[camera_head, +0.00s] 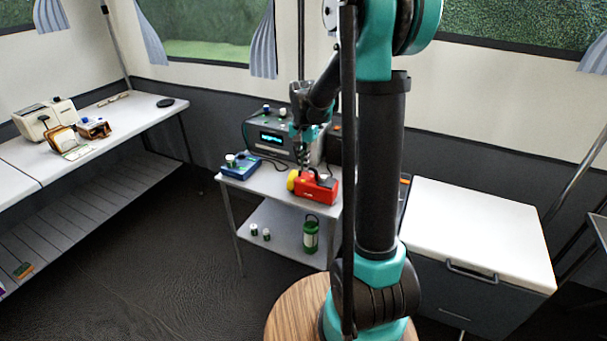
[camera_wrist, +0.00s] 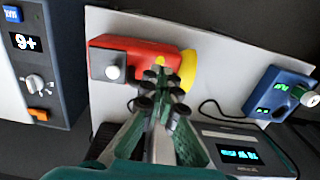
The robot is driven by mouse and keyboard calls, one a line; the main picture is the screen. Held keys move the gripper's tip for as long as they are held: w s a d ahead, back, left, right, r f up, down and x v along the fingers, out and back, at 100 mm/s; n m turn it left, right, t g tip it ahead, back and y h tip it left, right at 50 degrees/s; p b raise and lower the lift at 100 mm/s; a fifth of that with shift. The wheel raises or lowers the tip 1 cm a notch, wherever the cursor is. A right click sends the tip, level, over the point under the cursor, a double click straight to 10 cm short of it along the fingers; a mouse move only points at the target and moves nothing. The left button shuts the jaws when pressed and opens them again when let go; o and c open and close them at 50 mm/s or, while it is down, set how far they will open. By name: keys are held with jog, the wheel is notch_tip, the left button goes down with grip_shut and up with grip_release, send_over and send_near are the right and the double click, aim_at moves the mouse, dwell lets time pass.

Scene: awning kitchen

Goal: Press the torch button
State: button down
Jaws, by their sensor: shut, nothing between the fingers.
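The torch (camera_head: 322,191) is red with a yellow head and a dark handle, and lies on the small white table. In the wrist view the torch (camera_wrist: 138,50) lies just beyond my fingertips, its yellow head to the right. A small yellow spot shows on its red body beside the fingertips; I cannot tell for sure if it is the button. My gripper (camera_head: 302,160) points down over the table, close above the torch. In the wrist view my gripper (camera_wrist: 162,82) is shut and empty. It hides part of the torch, and I cannot tell whether it touches.
A grey radio (camera_head: 271,140) with a lit display stands behind the torch. A blue device (camera_head: 239,166) sits to its left. In the wrist view another appliance (camera_wrist: 38,82) with a knob stands at the left. A green lantern (camera_head: 311,234) is on the lower shelf.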

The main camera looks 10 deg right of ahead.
aim_at(304, 181)
jog(key=shift+f, duration=2.05)
jog(key=shift+f, duration=0.25)
jog(key=shift+s+f, duration=0.2)
jog(key=shift+f, duration=0.25)
jog(key=shift+w+r, duration=0.2)
jog(key=shift+r, duration=0.4)
notch_tip(304, 181, up, 7)
jog(key=shift+r, duration=0.2)
